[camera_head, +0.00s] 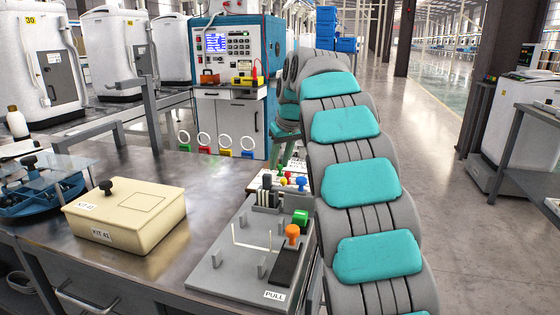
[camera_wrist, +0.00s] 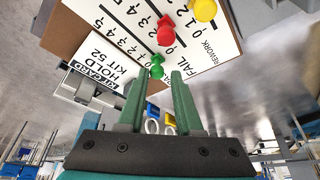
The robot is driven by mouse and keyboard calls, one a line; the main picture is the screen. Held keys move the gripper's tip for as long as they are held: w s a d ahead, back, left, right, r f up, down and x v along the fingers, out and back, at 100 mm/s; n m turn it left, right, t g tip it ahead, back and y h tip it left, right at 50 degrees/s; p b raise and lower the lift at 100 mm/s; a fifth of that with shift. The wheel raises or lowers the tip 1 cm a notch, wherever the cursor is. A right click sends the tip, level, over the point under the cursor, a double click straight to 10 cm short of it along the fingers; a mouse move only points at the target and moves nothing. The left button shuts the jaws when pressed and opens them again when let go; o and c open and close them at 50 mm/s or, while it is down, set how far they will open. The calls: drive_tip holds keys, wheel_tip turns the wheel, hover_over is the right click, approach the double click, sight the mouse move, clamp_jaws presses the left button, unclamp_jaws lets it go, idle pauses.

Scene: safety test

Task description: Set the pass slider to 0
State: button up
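In the wrist view, a white slider board (camera_wrist: 128,20) carries a green knob (camera_wrist: 157,68), a red knob (camera_wrist: 166,32) and a yellow knob (camera_wrist: 204,9) beside printed number scales. "FAIL" and "REWORK" can be read; the label by the green knob is mostly hidden. My gripper (camera_wrist: 158,80) is open, its green fingers on either side of and just short of the green knob. I cannot tell whether they touch it. In the head view the board (camera_head: 268,180) is small and partly hidden behind my arm.
On the metal table (camera_head: 180,170) are a cream KIT 41 box (camera_head: 125,215) and a grey fixture (camera_head: 225,265) with an orange knob (camera_head: 292,234). A blue test cabinet (camera_head: 272,70) stands behind.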

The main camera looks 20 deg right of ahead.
drive_tip(key=shift+r, duration=0.1)
drive_tip(key=v, duration=0.7)
drive_tip(key=shift+r, duration=0.3)
drive_tip(key=shift+s, duration=0.1)
